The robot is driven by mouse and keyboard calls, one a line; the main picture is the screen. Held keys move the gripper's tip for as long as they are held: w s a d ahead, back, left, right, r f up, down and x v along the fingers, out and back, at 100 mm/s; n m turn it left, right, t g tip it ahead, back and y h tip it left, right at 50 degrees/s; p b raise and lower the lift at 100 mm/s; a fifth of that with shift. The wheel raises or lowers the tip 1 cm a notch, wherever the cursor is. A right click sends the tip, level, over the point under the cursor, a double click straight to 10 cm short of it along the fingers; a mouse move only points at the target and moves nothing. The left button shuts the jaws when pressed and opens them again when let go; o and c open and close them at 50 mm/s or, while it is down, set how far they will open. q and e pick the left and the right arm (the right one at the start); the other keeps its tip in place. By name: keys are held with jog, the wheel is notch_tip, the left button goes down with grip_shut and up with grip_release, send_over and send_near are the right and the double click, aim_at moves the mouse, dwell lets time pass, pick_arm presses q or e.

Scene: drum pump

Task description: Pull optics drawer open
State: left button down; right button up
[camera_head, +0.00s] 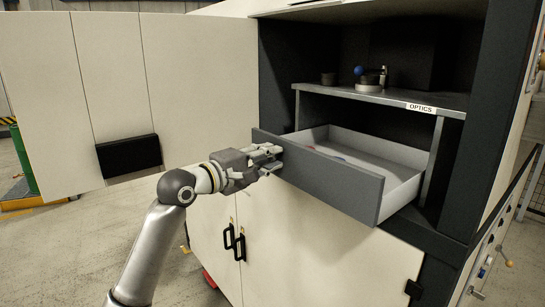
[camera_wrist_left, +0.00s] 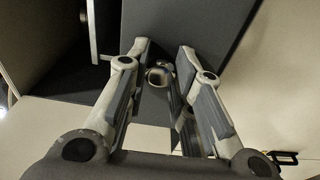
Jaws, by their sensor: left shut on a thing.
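The optics drawer (camera_head: 335,187) is pulled out of the dark cabinet, with its grey front standing well forward and its light inner tray showing. Small reddish and blue items lie inside, partly hidden by the front. The "OPTICS" label (camera_head: 420,107) is on the shelf edge above. My left gripper (camera_head: 271,160) is at the left end of the drawer front. In the left wrist view, its fingers (camera_wrist_left: 164,62) are around a round metal knob (camera_wrist_left: 158,76) on the grey front. They are shut on this drawer handle. My right gripper is not in view.
A shelf (camera_head: 385,95) above the drawer holds a small optical mount with a blue ball (camera_head: 358,70). An open cream door (camera_head: 110,90) stands at left. Closed lower doors with black handles (camera_head: 233,241) are below. Floor at lower left is clear.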

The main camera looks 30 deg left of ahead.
pick_arm(q)
jog(key=c, duration=1.2)
grip_release()
jog(key=v, duration=1.2)
